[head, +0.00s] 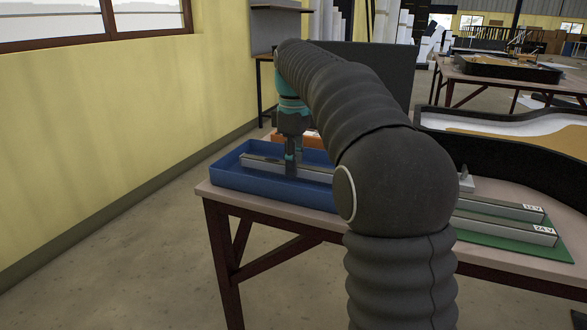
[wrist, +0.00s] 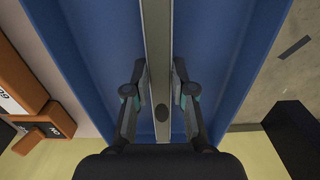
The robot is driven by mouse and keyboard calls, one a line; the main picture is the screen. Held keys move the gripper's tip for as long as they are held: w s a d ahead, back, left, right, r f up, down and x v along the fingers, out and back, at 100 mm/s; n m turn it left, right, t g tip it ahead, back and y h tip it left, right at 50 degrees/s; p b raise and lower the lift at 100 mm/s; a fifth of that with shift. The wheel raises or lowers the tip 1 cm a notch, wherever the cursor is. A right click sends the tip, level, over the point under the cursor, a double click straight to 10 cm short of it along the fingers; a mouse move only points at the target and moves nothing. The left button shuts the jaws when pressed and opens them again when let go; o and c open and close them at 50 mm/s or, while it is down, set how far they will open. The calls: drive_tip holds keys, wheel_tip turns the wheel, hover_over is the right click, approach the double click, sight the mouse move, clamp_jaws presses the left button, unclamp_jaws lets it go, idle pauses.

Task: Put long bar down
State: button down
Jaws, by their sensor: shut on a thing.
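The long bar (head: 262,163) is a slim, light grey strip. It lies lengthwise within the blue tray (head: 228,176), near rim height; I cannot tell whether it touches the tray floor. My gripper (head: 291,168) points down over the tray and is shut on the bar. In the wrist view the long bar (wrist: 157,40) runs up the middle between the two fingers of my gripper (wrist: 158,72), with the blue floor of the tray (wrist: 100,50) on both sides. My arm hides the bar's right part in the head view.
Two bars marked 12 V (head: 500,206) and 24 V (head: 505,229) lie on a green mat (head: 480,242) at the table's right. Orange pieces (wrist: 22,80) stand beside the tray. A black-walled curved tray (head: 500,160) is at the right. A yellow wall (head: 130,110) is at the left.

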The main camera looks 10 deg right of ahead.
drive_tip(key=shift+f, duration=0.45)
drive_tip(key=c, duration=1)
unclamp_jaws()
drive_tip(key=shift+f, duration=0.15)
wheel_tip(320, 180, up, 12)
drive_tip(key=shift+r+p, duration=0.15)
drive_tip(key=shift+p, duration=0.85)
